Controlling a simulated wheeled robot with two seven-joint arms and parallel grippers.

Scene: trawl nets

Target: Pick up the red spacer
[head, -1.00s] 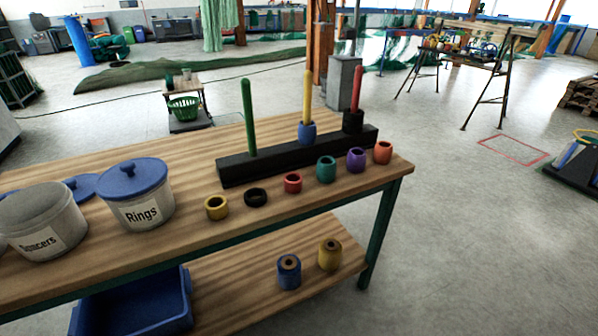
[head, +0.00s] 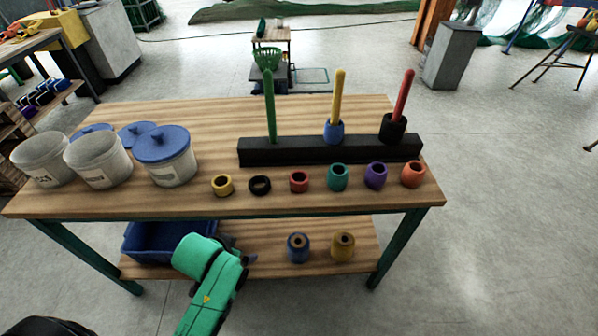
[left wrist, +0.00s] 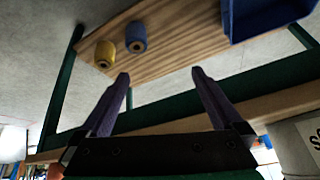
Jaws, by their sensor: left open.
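The red spacer (head: 299,182), a short red ring, stands on the wooden table near its front edge. It is between a black ring (head: 260,186) and a teal spacer (head: 337,177). My left gripper is open and empty in the left wrist view (left wrist: 160,73); its fingers point toward the lower shelf. In the head view my green left arm is in front of the table, below and left of the red spacer and apart from it. The red spacer does not show in the left wrist view. My right gripper is not in view.
A black peg base (head: 330,151) with green, yellow and red pegs stands behind the row. Yellow (head: 222,185), purple (head: 375,175) and orange (head: 412,174) pieces share the row. White tubs (head: 100,162) stand left. A blue bin (head: 150,243) and two spools (head: 299,247) are on the lower shelf.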

